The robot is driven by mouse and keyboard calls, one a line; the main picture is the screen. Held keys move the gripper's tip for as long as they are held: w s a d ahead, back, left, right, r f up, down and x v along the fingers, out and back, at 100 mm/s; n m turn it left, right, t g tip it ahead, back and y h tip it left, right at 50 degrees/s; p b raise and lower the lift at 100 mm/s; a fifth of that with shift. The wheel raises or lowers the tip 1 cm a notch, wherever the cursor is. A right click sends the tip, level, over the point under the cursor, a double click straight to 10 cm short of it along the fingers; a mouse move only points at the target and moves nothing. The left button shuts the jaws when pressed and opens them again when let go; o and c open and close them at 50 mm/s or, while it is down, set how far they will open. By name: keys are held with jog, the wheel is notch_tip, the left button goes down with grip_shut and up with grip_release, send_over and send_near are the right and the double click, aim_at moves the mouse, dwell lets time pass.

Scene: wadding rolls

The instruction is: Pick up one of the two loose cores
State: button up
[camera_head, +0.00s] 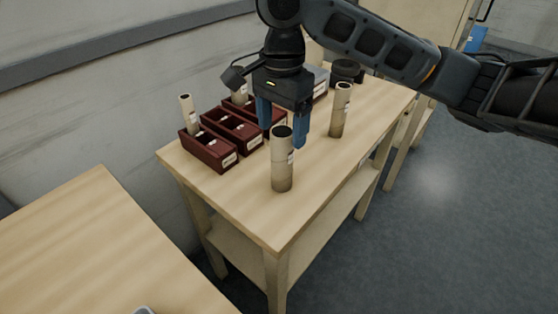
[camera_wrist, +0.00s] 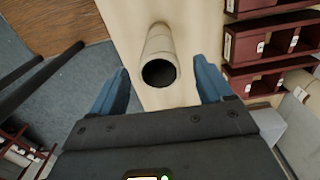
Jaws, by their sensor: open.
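Two loose cores stand upright on the wooden table (camera_head: 235,195). The near core (camera_head: 282,170) is a tan tube with a dark hollow top and a small label. The other core (camera_head: 340,112) stands farther back to the right. My gripper (camera_head: 283,128) is open above the table, its blue fingers pointing down, close to the near core's top in the head view. In the wrist view one core (camera_wrist: 158,48) shows its dark open end between the fingers (camera_wrist: 162,82), with nothing gripped. I cannot tell how far below the fingers its top is.
A dark round object (camera_head: 346,71) lies at the back. The table's front end is clear. Another wooden table (camera_head: 85,240) is at lower left.

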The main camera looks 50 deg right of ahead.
aim_at(282, 144)
notch_tip(282, 144, down, 5)
jog(key=shift+r, duration=0.1)
jog(key=shift+c, duration=0.3)
jog(key=c, duration=1.1)
